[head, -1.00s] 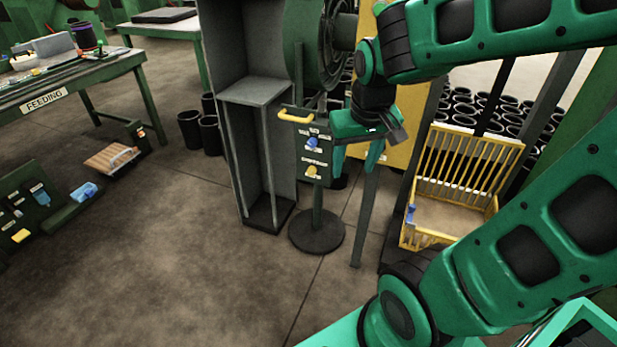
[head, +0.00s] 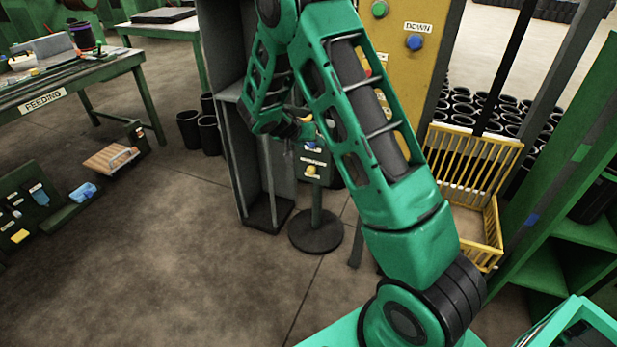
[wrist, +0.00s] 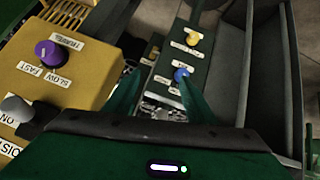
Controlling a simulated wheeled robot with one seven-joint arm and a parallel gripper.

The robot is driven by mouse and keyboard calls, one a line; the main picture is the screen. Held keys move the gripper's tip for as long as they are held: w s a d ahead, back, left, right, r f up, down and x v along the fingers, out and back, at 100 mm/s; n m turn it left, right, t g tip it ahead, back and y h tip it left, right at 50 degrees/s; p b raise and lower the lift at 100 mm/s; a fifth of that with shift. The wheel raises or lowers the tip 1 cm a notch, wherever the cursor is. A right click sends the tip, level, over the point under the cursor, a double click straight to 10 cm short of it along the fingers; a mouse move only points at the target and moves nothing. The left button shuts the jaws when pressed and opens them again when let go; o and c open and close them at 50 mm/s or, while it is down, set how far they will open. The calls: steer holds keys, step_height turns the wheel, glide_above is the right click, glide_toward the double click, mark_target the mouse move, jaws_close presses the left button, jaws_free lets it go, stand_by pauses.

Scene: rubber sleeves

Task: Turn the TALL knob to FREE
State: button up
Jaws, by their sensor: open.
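A dark green panel (wrist: 193,66) on a pedestal carries a blue knob (wrist: 181,74) and a yellow knob (wrist: 193,38), each with small white labels. The labels are too small to read, so I cannot tell which knob is TALL. My gripper (wrist: 160,77) is open and empty over the panel. Its right fingertip is close beside the blue knob in the wrist view; I cannot tell whether they touch. In the head view my arm hides the upper part of the panel, and the yellow knob (head: 311,171) shows below it.
A yellow box (wrist: 78,68) with a purple knob (wrist: 46,50) marked TRAVEL, SLOW and FAST stands left of the panel in the wrist view. A tall grey cabinet (head: 228,130) stands beside the pedestal (head: 316,236). A yellow crate (head: 470,150) is to the right. The floor in front is clear.

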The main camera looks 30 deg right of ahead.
mark_target(310, 173)
steer(key=w+d+f+t+h, duration=0.1)
steer(key=w+f+h, duration=0.15)
steer(key=f, duration=0.45)
steer(key=w+d+f+t+h, duration=0.15)
steer(key=w+f, duration=0.25)
steer(key=f, duration=0.4)
step_height(310, 173, down, 12)
steer(key=a+n+t+h, duration=0.1)
steer(key=a+n+t, duration=0.15)
steer(key=t, duration=0.25)
steer(key=shift+m, duration=0.25)
steer(key=x, duration=1)
steer(key=shift+d+r, duration=0.1)
steer(key=c, duration=1)
